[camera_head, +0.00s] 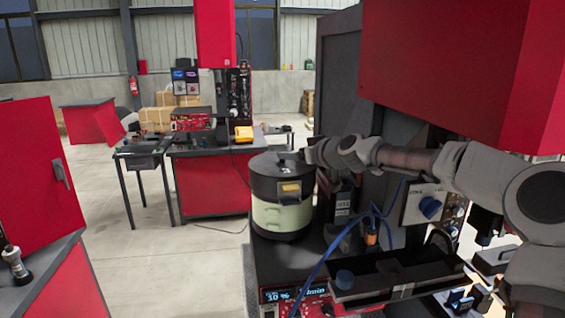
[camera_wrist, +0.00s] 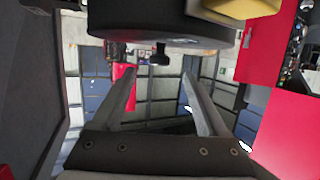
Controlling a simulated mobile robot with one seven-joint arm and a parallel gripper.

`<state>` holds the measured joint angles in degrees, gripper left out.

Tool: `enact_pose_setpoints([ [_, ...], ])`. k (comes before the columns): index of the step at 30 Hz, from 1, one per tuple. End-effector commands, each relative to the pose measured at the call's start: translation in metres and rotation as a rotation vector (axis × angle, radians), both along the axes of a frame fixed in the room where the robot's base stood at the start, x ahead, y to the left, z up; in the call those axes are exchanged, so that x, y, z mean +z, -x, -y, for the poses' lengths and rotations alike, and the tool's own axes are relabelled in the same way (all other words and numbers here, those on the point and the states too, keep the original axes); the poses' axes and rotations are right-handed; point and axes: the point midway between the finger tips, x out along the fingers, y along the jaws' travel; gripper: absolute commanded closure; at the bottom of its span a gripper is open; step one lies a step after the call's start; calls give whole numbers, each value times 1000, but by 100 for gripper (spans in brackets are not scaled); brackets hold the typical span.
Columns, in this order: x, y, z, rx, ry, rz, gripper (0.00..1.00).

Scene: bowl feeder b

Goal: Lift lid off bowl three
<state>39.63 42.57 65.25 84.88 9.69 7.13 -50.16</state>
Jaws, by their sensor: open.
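The bowl (camera_head: 283,218) is a pale green, round feeder bowl standing on a dark machine top in the head view. Its black lid (camera_head: 268,178) sits on it and has a yellow label and a small knob (camera_head: 285,158) on top. In the wrist view the picture is inverted: the lid (camera_wrist: 165,22) fills the top and its knob (camera_wrist: 160,56) points down. My gripper (camera_wrist: 160,72) is open, its two fingertips spread to either side of the knob and near its height. I see no contact.
A dark machine column (camera_head: 335,95) stands right behind the bowl. Blue cables (camera_head: 330,250) and a black tray (camera_head: 400,275) lie to its right. A red door (camera_head: 30,175) is at the far left. A red workbench (camera_head: 210,185) stands behind, with open floor before it.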

Motion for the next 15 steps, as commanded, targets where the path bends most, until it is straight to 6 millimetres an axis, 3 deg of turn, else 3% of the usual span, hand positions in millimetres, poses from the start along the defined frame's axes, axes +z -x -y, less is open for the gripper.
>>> enact_pose_setpoints([
  [9, -10, -31, -20, 3, -2, -1, 24],
  [15, -15, -37, -23, 1, 0, -1, 24],
])
